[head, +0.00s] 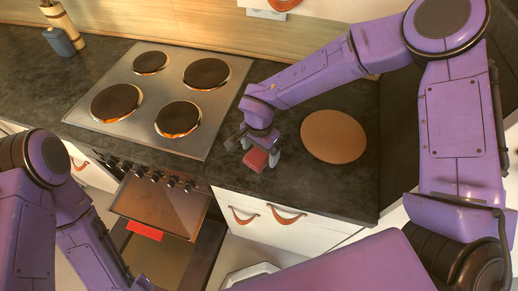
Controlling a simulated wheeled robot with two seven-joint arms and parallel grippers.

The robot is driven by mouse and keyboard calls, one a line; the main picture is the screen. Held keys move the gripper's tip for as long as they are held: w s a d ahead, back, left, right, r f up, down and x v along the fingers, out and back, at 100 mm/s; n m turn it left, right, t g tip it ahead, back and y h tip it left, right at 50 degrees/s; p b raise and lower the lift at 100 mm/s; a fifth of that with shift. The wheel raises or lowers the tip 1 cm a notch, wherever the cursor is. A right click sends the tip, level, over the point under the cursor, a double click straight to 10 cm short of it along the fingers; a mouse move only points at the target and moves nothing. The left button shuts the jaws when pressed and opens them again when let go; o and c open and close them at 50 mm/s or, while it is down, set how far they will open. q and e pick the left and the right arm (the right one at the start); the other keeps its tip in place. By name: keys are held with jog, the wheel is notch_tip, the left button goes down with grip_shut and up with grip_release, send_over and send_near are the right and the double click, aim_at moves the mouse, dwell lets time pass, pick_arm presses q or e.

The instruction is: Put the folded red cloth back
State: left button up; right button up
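The folded red cloth (256,160) is a small red block-like shape at the front edge of the dark counter, to the right of the stove. My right gripper (259,152) reaches down over it, with a grey finger close beside its right side. The gripper hides part of the cloth's far side. I cannot tell whether the fingers are closed on the cloth or only around it, or whether it rests on the counter. My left arm comes in at the lower left, and its gripper is outside the picture.
A stove with several burners (160,95) is left of the cloth. A round brown board (334,136) lies to the right. A blue-grey jar (58,42) stands far left.

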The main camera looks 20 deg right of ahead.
aim_at(260, 152)
jog(key=shift+s+r, duration=0.15)
jog(key=shift+r, duration=0.05)
notch_tip(260, 152, up, 6)
jog(key=p, duration=0.6)
jog(key=shift+p, duration=0.4)
jog(key=shift+r+b, duration=0.55)
jog(key=shift+b, duration=0.1)
notch_tip(260, 152, up, 5)
jog(key=shift+f, duration=0.1)
